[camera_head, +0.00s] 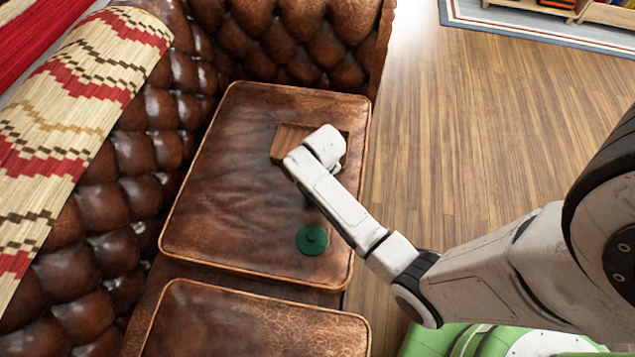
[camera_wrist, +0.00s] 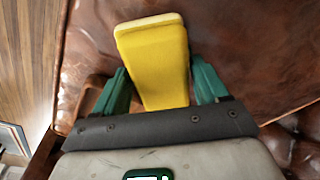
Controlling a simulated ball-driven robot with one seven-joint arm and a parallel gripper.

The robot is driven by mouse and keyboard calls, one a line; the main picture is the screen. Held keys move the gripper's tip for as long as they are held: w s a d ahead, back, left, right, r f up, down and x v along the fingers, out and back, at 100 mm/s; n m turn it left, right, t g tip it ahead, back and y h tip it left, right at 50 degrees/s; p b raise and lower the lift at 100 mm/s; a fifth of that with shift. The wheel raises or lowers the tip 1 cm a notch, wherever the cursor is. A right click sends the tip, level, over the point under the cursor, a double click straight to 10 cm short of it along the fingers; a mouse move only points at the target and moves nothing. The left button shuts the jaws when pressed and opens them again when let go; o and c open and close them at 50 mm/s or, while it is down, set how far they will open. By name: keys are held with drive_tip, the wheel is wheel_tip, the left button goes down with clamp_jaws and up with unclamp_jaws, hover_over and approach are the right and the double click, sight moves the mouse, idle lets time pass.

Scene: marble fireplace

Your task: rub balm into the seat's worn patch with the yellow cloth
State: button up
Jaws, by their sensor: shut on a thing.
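The yellow cloth (camera_wrist: 155,55) looks like a thick folded pad. My gripper (camera_wrist: 158,82) is shut on it, one teal finger at each side, and it points out past the fingertips. In the head view my wrist hides both gripper and cloth. The brown leather seat (camera_head: 225,185) lies beneath my wrist; its leather also shows in the wrist view (camera_wrist: 245,50). Whether the cloth touches it is unclear. Cracked, lighter leather shows on the near cushion (camera_head: 285,330); I cannot tell which area is the worn patch. A round green lid-like disc (camera_head: 312,240) lies on the seat.
A shallow wooden tray (camera_head: 283,152) sits on the seat, partly hidden by my wrist. Tufted backrests (camera_head: 140,150) border the seat at the left and far side. A patterned woven throw (camera_head: 65,120) hangs over the left one. Wooden floor (camera_head: 450,130) is clear at the right.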

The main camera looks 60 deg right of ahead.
drive_tip(key=shift+s, duration=0.1)
idle(0.3)
wheel_tip(320, 180, up, 7)
drive_tip(key=p, duration=0.8)
idle(0.8)
